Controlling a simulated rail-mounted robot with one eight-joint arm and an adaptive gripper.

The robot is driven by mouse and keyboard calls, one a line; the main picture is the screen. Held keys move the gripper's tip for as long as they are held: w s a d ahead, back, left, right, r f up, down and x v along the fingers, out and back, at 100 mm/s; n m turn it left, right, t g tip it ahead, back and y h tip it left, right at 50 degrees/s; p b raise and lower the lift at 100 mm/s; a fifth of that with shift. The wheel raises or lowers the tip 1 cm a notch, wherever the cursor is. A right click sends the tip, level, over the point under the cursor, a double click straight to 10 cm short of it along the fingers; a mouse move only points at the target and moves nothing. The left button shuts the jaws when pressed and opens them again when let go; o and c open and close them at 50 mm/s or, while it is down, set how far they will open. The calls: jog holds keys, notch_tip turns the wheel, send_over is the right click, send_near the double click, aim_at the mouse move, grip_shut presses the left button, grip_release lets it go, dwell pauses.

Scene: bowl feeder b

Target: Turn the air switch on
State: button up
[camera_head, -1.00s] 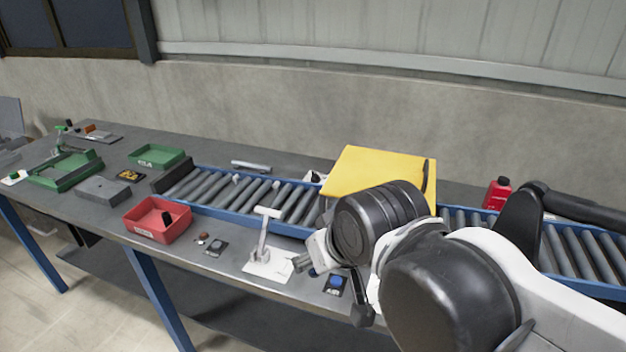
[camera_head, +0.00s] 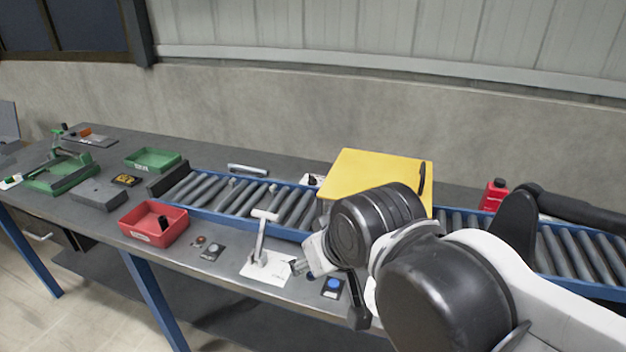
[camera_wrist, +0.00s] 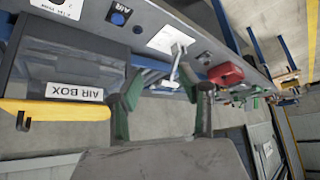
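The air switch (camera_head: 332,286) is a blue round button on a dark plate near the table's front edge. In the wrist view the blue button (camera_wrist: 117,18) sits at the top, beside a label reading AIR. The yellow-lidded box (camera_head: 372,178) stands behind my arm; its AIR BOX label (camera_wrist: 65,90) shows in the wrist view. My gripper (camera_wrist: 163,98) is open and empty, its green-tipped fingers apart. The button lies beyond the fingers, up and left in that view, not touched. In the head view my arm's wrist hides most of the gripper.
A white T-handled lever (camera_head: 263,235) stands on a white plate left of the button. A red bin (camera_head: 154,224) and a green tray (camera_head: 152,160) lie further left. A roller conveyor (camera_head: 240,195) runs behind. A red bottle (camera_head: 494,195) stands at right.

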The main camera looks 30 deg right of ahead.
jog(key=shift+g, duration=0.9)
jog(key=w+d+r, duration=0.1)
jog(key=w+r, duration=0.2)
jog(key=w, duration=0.1)
jog(key=w+d+r, duration=0.1)
jog(key=w+r, duration=0.2)
jog(key=w, duration=0.1)
jog(key=w+d+r, duration=0.1)
jog(key=w+r, duration=0.2)
jog(key=w, duration=0.2)
jog(key=shift+d+p, duration=0.15)
jog(key=shift+p, duration=0.15)
jog(key=shift+c, duration=0.4)
jog(key=g+p, duration=0.2)
jog(key=g, duration=0.3)
send_over(312, 177)
notch_tip(312, 177, down, 12)
notch_tip(312, 177, down, 14)
jog(key=shift+w+d+f+b, duration=0.1)
jog(key=shift+d+b, duration=0.05)
jog(key=shift+b, duration=0.2)
grip_shut()
